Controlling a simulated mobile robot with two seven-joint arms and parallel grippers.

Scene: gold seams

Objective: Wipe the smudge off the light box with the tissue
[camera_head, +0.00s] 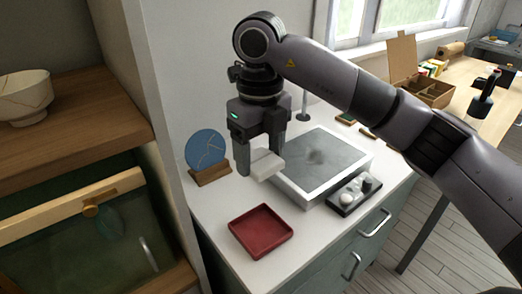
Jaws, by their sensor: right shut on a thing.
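The light box (342,160) is a flat panel with a white frame and a grey top, lying on the white counter. A dark smudge (318,156) shows near the middle of its top. My right gripper (260,168) is shut on a white folded tissue (266,164). It holds the tissue at the left edge of the light box; I cannot tell whether the tissue touches the box. My left gripper is not in view.
A red tray (261,231) stands in front on the counter. A blue plate with seams (206,149) stands on a wooden holder (211,174) at the left. A small dark tray (354,194) with round items lies right of the box. A cracked bowl (23,97) sits on a shelf.

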